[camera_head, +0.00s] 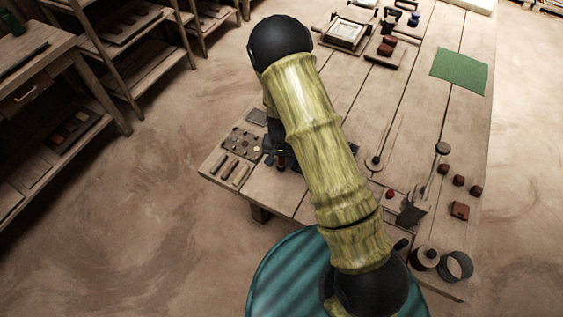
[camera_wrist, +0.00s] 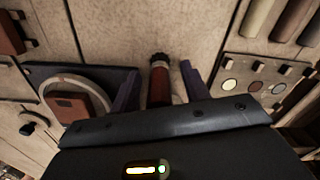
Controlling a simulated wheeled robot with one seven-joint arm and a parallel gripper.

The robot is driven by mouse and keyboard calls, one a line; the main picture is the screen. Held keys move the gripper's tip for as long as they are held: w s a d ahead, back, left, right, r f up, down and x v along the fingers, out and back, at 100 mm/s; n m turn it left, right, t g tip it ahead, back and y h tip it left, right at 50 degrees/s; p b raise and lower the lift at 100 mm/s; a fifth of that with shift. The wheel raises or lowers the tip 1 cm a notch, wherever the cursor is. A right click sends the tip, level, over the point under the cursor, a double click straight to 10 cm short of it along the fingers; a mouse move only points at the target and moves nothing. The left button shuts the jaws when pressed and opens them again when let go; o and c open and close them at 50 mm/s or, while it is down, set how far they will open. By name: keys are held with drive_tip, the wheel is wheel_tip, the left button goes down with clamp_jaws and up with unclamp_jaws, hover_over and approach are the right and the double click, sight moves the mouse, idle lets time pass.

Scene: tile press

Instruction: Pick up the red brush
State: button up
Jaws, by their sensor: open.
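The red brush (camera_wrist: 159,88) shows in the wrist view, with a dark, ridged tip at its far end and a dark red body. It stands out between the two fingers of my gripper (camera_wrist: 158,84), which are spread apart with a gap on each side of it. Its lower part is hidden behind the gripper's dark palm. In the head view my gripper (camera_head: 280,157) is over the left part of the wooden table, mostly hidden by my arm, and I cannot make out the brush there.
In the wrist view, a dark tray (camera_wrist: 42,72) with a ring and a red-brown block lies left of the brush. A tray of coloured discs (camera_wrist: 240,72) lies to the right. In the head view, a green cloth (camera_head: 460,71) and several small red pieces lie on the table (camera_head: 420,120).

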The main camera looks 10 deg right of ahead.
clamp_jaws()
drive_tip(key=shift+r, duration=0.15)
wheel_tip(320, 180, up, 10)
drive_tip(key=shift+f, duration=0.1)
idle(0.6)
